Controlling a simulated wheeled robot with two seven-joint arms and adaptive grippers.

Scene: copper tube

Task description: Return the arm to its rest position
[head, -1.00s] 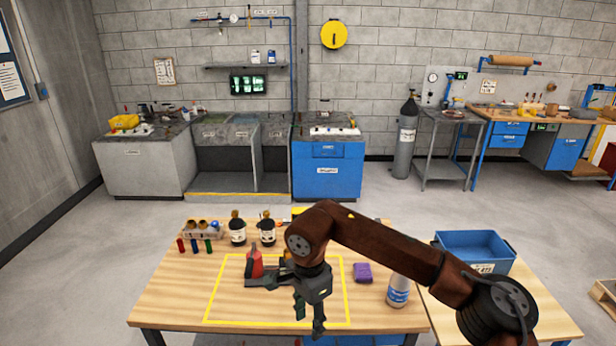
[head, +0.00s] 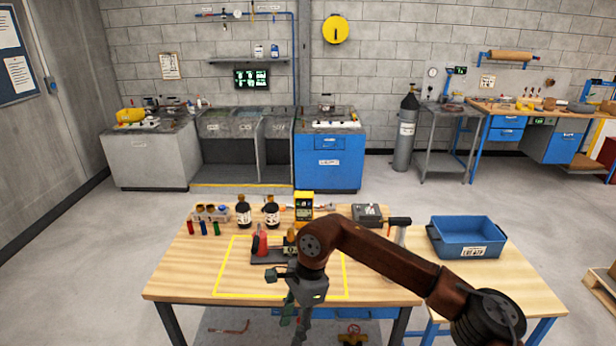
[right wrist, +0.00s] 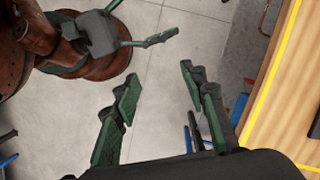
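My right arm, brown, reaches in from the right of the head view. Its gripper (head: 294,322) hangs over the front part of the worktable (head: 180,285), fingers pointing down past the front edge. In the right wrist view this gripper (right wrist: 158,88) is open, its two green fingers wide apart with nothing between them but grey floor. A brown arm with a grey block and green finger parts, apparently my left gripper (right wrist: 140,42), shows at the upper left there; its opening is unclear. The left arm is not in the head view.
A red object in a dark fixture (head: 261,243) stands inside the yellow outline, just behind my right gripper. Dark bottles (head: 243,213), a yellow meter (head: 304,206) and a grey box (head: 367,213) line the back. A blue bin (head: 466,237) is at right.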

